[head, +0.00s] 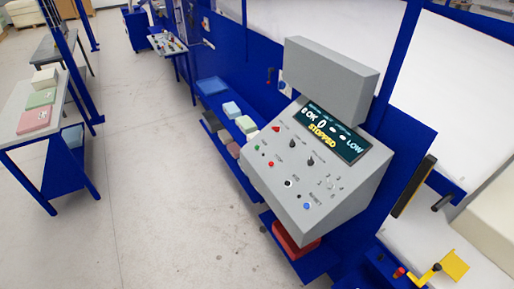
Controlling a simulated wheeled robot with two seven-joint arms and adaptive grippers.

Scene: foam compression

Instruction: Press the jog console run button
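A grey sloped console (300,215) is mounted on a blue frame right of centre. Its dark display (337,130) reads "OK", "0", "LOW" and "STOPPED". Its face carries a red mushroom-like button (276,128), a small green button (257,148), a red button (271,164), a black button (288,183), a blue button (307,206), black knobs (310,161) and several small pale switches. The labels are too small to read, so I cannot tell which is the run button. Neither of my grippers is in view.
A grey box (330,68) stands above the console. Blue shelves (235,150) with foam blocks lie left of it, and a red bin (288,238) is below. A table (15,110) with foam blocks is far left. A yellow handle (453,266) is lower right. Floor between is clear.

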